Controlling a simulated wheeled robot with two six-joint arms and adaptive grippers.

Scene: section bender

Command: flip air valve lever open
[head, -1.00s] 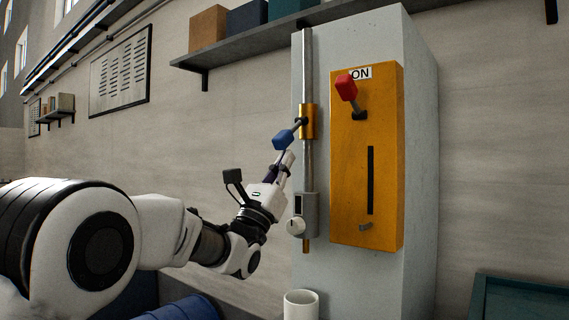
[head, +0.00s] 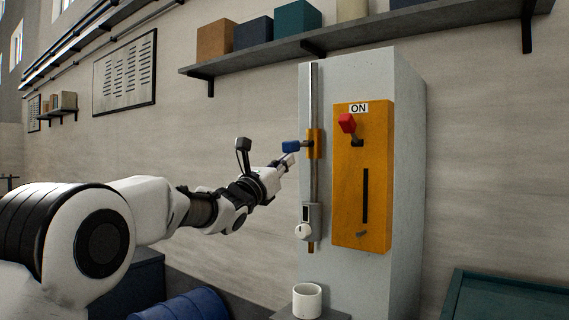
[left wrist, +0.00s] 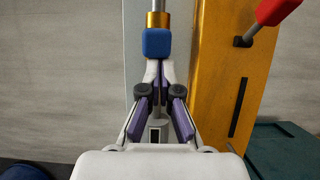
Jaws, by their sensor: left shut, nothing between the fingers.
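The air valve has a brass body (head: 313,144) on a vertical pipe. Its lever with a blue handle (head: 290,146) sticks out to the left, about level, in the head view. In the left wrist view the blue handle (left wrist: 157,43) is just ahead of the fingertips, with the brass body (left wrist: 157,19) behind it. My left gripper (head: 291,160) is shut and empty, its tips just below the handle; it also shows in the left wrist view (left wrist: 160,68). I cannot tell whether the tips touch the handle. My right gripper is not in view.
An orange panel (head: 376,215) with a red lever (head: 347,123) and an "ON" label is right of the pipe. A grey gauge box (head: 311,219) sits lower on the pipe. A white cup (head: 307,301) stands below. A shelf (head: 360,37) runs overhead.

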